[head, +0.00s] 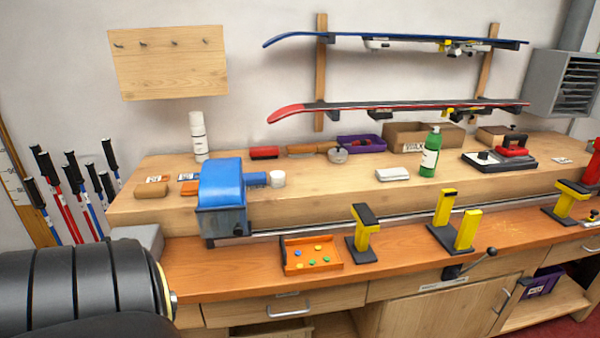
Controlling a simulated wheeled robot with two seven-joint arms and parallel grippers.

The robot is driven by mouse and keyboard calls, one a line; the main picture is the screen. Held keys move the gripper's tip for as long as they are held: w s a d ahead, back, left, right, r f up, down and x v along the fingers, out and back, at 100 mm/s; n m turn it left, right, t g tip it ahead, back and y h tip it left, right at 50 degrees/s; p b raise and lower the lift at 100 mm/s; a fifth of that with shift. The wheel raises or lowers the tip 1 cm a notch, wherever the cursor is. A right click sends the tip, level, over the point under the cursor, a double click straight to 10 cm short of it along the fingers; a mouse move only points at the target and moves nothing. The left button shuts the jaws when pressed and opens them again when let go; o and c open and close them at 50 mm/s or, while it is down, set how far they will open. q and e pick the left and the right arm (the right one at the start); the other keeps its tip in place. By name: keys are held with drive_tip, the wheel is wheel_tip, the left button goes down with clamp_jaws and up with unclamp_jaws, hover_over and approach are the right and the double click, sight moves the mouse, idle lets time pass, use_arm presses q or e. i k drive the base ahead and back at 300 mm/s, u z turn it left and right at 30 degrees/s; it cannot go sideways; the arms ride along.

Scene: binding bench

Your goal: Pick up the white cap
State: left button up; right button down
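A small white, round, cap-like piece (277,179) sits at the right end of the blue machine's short cylinder, on the raised wooden shelf. It looks close to the cylinder, and I cannot tell whether they touch. The blue machine (222,190) stands left of it at the shelf's front edge. A tall white bottle (198,142) with a white top stands further back to the left. Neither of my grippers shows in the head view. Only a large dark part of my own body fills the lower left corner.
An orange tray (283,268) with small coloured pieces lies on the lower bench. Several yellow and black stands (362,237) line the bench to the right. A green bottle (429,158) and a white block (392,174) stand on the shelf. Skis hang on the wall above.

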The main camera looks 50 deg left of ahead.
sight(276, 178)
drive_tip(key=i, duration=1.4)
drive_tip(key=u, duration=1.95)
